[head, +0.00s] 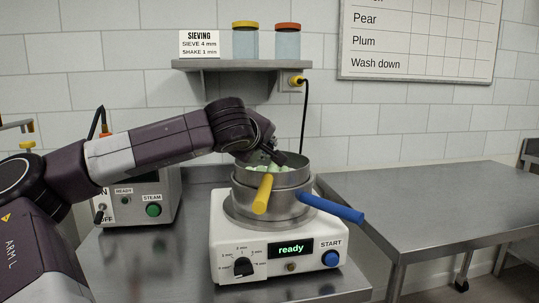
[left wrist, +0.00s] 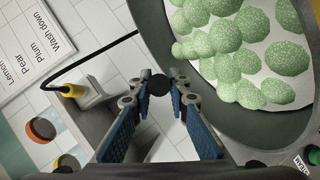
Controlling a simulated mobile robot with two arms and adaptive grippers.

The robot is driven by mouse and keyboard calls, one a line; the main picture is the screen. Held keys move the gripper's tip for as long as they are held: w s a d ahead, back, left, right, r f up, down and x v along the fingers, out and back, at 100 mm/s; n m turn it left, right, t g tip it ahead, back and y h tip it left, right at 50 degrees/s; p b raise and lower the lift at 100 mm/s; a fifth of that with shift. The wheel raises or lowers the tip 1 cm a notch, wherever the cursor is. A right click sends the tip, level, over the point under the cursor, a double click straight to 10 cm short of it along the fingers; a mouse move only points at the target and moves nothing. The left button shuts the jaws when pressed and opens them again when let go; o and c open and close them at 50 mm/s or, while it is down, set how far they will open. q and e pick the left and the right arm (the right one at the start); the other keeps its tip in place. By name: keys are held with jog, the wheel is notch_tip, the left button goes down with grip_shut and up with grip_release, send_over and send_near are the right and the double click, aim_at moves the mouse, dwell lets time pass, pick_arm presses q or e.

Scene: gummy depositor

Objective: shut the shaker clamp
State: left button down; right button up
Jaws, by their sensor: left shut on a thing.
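The white shaker (head: 280,238) stands on the steel bench, its display reading "ready". On it sits a stack of round steel sieves (head: 292,178) with a yellow handle (head: 262,194) and a blue handle (head: 330,207). Pale green sugared gummies (left wrist: 240,45) lie in the top sieve. My left gripper (head: 274,157) reaches to the far rim of the stack. In the left wrist view its fingers are closed on a round black knob (left wrist: 159,85) beside the sieve wall, apparently the clamp's. The rest of the clamp is hidden. My right gripper is out of view.
A grey steam box (head: 148,190) stands left of the shaker, under my left arm. A wall shelf (head: 240,66) with two lidded jars is above. A black cable (head: 305,115) hangs behind the stack. The right table (head: 430,205) is bare.

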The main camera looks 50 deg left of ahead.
pick_arm(q)
jog(key=shift+r, duration=0.2)
jog(key=c, duration=1.8)
grip_release()
jog(key=shift+f, duration=0.1)
jog(key=v, duration=1.2)
jog(key=shift+s+f, duration=0.1)
